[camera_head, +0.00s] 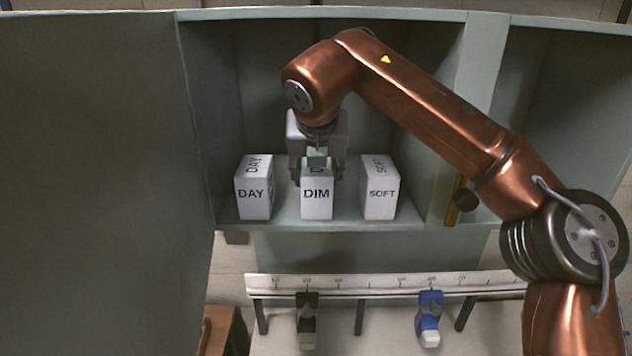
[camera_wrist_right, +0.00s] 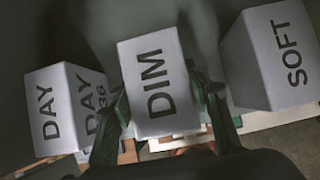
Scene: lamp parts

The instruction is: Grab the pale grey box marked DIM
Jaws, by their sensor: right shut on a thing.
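The pale grey box marked DIM (camera_head: 317,204) stands upright on the cabinet shelf, between two similar boxes. It fills the middle of the right wrist view (camera_wrist_right: 155,84). My right gripper (camera_head: 317,172) reaches down from above and is shut on the DIM box, with one finger on each side. Its fingers also show in the right wrist view (camera_wrist_right: 165,100), either side of the box. The box still appears to be at shelf level; I cannot tell whether its underside touches the shelf. My left gripper is not in view.
The DAY box (camera_head: 254,198) stands close on the left and the SOFT box (camera_head: 381,199) on the right. Cabinet walls enclose the shelf (camera_head: 345,224). Below is a marked rail (camera_head: 370,285) with a black slider (camera_head: 307,312) and a blue slider (camera_head: 430,308).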

